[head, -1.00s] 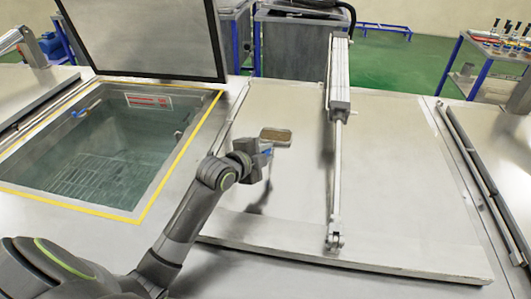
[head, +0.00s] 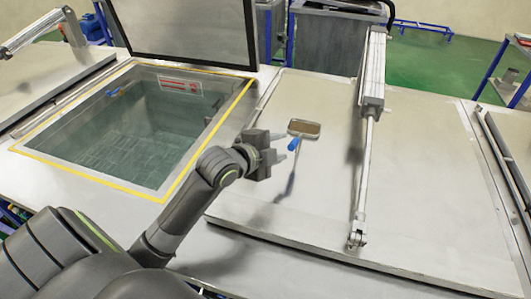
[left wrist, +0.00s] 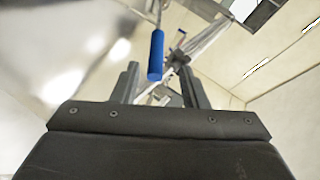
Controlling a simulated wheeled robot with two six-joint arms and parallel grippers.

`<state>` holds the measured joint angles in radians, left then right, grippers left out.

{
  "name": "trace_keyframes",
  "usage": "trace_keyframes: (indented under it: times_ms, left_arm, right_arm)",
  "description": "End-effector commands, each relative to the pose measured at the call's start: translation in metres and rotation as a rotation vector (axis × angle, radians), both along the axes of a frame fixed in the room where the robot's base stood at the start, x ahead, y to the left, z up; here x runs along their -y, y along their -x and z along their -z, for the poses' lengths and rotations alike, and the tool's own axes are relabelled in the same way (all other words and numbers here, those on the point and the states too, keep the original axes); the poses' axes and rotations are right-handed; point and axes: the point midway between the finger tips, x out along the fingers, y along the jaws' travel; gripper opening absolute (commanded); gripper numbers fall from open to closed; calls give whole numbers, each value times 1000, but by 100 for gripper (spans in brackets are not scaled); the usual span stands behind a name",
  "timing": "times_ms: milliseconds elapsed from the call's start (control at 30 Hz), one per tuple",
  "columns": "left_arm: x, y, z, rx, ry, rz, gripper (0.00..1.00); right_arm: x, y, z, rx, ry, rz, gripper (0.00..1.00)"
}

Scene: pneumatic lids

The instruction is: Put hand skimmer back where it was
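The hand skimmer has a blue handle (head: 293,144) and a flat brown, light-rimmed head (head: 304,129). It shows over the shut pale lid, left of that lid's cylinder; whether it touches the lid is unclear. My left gripper (head: 283,149) is at the handle end, with its two fingers spread. In the left wrist view, the blue handle (left wrist: 156,55) appears between the open fingers, with gaps on both sides. My right gripper is not in view.
A pneumatic cylinder (head: 373,75) with a rod stands on the shut lid (head: 430,190). A small blue item (head: 112,92) is at the tank's far left edge.

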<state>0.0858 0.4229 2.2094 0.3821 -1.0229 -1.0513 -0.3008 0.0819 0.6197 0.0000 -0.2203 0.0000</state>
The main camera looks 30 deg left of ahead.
Motion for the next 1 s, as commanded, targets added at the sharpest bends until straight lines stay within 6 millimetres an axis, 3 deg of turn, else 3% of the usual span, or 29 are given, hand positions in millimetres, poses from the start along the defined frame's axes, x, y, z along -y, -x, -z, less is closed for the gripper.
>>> trace_keyframes:
  times_ms: [100, 333, 1000]
  left_arm:
    - [-4, 20, -6, -1, -6, 2, 40]
    - [-9, 43, -16, 0, -3, 1, 40]
    - [-9, 48, -19, -1, 0, 1, 40]
  right_arm:
    - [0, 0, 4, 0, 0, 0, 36]
    - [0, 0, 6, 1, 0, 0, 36]
    - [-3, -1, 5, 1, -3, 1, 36]
